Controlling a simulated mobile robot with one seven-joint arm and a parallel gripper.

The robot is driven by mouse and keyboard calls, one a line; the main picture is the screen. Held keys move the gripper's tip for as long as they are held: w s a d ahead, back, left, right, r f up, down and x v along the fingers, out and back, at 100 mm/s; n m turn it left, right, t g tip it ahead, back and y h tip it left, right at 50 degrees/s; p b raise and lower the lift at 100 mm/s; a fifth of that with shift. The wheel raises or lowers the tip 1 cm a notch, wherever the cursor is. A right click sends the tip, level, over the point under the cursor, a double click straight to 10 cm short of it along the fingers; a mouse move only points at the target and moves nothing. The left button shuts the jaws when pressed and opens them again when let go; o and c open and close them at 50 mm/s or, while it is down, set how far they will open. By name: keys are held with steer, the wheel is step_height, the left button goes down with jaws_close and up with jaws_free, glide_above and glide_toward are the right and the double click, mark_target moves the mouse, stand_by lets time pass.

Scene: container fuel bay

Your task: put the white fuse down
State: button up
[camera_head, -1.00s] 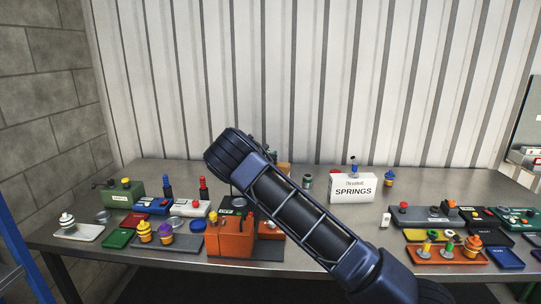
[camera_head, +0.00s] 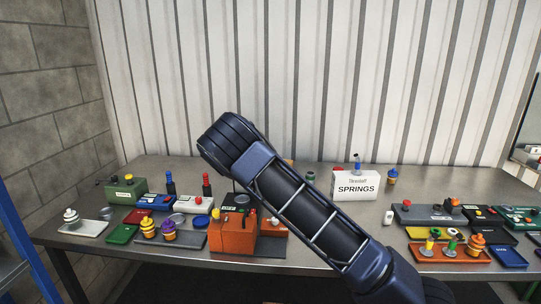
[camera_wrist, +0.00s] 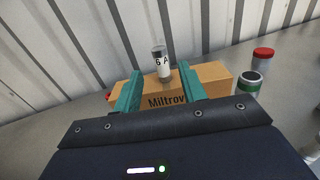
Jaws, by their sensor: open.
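The white fuse (camera_wrist: 161,66), a small cylinder with a white "6 A" label and a grey cap, stands upright on a cardboard box (camera_wrist: 210,78) marked "Miltrov" in the wrist view. My gripper (camera_wrist: 160,74) is open, its teal fingers one on each side of the fuse in the picture, with gaps between them and it. The fuse's foot appears to rest on the box top. In the head view my arm hides the gripper, the fuse and the box.
In the wrist view, a green-banded can (camera_wrist: 249,83) and a red-capped jar (camera_wrist: 262,58) stand right of the box. In the head view, a white SPRINGS box (camera_head: 356,185) stands right of my arm. An orange box (camera_head: 232,238) and trays crowd the bench front.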

steer(key=shift+v, duration=1.45)
steer(key=s+d+r+m+g+h, duration=0.1)
steer(key=s+d+r+m+g, duration=0.3)
steer(key=d, duration=0.6)
steer(key=d+m+g+h, duration=0.2)
steer(key=d+m, duration=0.4)
steer(key=d, duration=0.5)
steer(key=s+d+r+m+g+h, duration=0.1)
steer(key=s+d+m+g, duration=0.3)
steer(key=d, duration=0.6)
steer(key=s+d+r+m+g+y, duration=0.2)
steer(key=s+d+r+m, duration=0.35)
steer(key=s, duration=0.55)
steer(key=s+d+r+m+g+y, duration=0.2)
steer(key=s+d+m+y, duration=0.1)
steer(key=s+d+m, duration=0.6)
steer(key=s+a+r+m+y, duration=0.1)
steer(key=s+a+m, duration=0.1)
steer(key=s, duration=0.8)
steer(key=s+a+r+m+t+y, duration=0.1)
steer(key=s+a+m+y, duration=0.1)
steer(key=s, duration=0.8)
steer(key=shift+s+r+y, duration=0.25)
steer(key=shift+s+y, duration=0.05)
steer(key=shift+s, duration=0.05)
